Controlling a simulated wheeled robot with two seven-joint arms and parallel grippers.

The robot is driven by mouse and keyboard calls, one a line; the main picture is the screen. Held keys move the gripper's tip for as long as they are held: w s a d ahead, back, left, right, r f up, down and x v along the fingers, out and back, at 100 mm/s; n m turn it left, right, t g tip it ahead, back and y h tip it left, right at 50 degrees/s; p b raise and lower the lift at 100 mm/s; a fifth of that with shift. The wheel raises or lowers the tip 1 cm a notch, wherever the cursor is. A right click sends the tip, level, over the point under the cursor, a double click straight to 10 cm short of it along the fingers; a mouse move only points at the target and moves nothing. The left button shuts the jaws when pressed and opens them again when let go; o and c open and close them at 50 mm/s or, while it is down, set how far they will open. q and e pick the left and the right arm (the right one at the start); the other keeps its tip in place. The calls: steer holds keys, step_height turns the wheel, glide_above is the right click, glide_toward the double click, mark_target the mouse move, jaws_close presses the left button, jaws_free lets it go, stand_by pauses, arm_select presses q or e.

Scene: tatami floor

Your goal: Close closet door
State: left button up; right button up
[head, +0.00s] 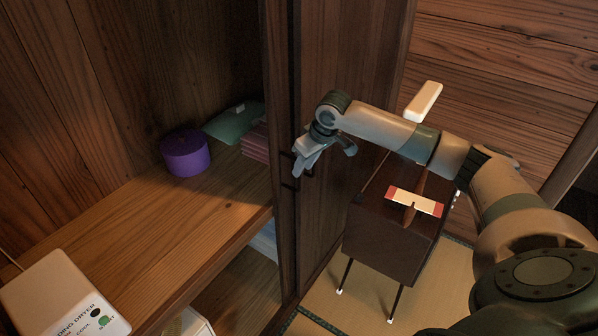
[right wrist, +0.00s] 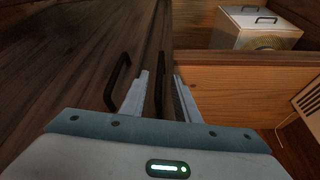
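The dark wooden closet door (head: 345,70) stands to the right of the open closet, so the shelf inside is exposed. My right gripper (head: 308,168) is at the door's left edge, beside a dark handle (head: 289,170). In the right wrist view its two fingers (right wrist: 162,98) are apart. A black bar handle (right wrist: 159,82) shows between them; whether they touch it I cannot tell. A second black handle (right wrist: 117,82) is on the dark panel left of the fingers. My left gripper is not in view.
The closet shelf (head: 130,220) holds a purple round box (head: 185,153), a green item (head: 234,122), a pink stack (head: 256,140) and a white dryer box (head: 62,298). A dark small cabinet (head: 385,235) on thin legs stands right of the door, below my right arm.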

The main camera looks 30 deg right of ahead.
steer(key=p, duration=0.1)
glide_above(299, 189)
steer(key=shift+w+d+f, duration=0.1)
steer(key=shift+w+f, duration=0.05)
steer(key=shift+f, duration=1.15)
steer(key=shift+w+d+f, duration=0.1)
steer(key=shift+f, duration=1.2)
jaws_close()
